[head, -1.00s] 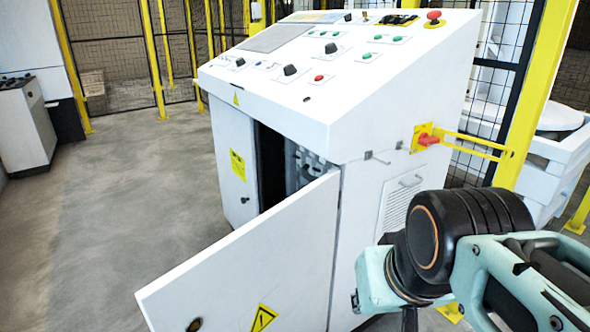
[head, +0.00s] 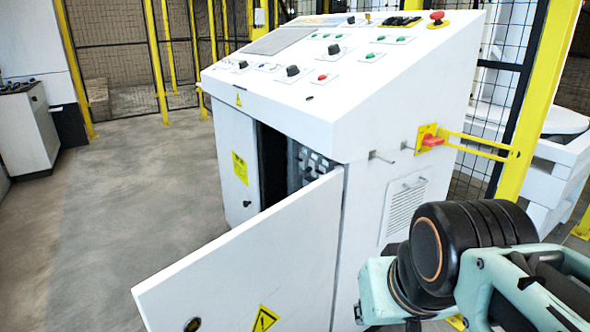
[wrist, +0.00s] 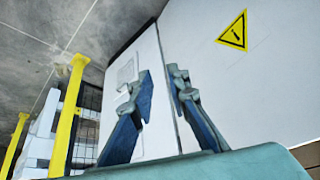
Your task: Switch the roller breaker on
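The white control cabinet (head: 385,230) stands in the middle of the head view. Its front door (head: 250,255) hangs open toward me. Through the gap I see a dark interior with a grey panel of breakers (head: 308,165), partly hidden by the door; I cannot tell which is the roller breaker. In the wrist view my gripper (wrist: 162,85) is open and empty, its two blue-grey fingers apart. Behind them are a white cabinet surface and the white door (wrist: 270,75) with a yellow warning triangle. My gripper's fingers are out of the head view, below its lower edge.
A red rotary switch (head: 431,141) on a yellow plate sits on the cabinet's side. The sloped console top (head: 300,100) carries knobs and buttons. A yellow post (head: 540,100) and mesh fence stand at the right. Bare floor (head: 110,240) lies free at the left.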

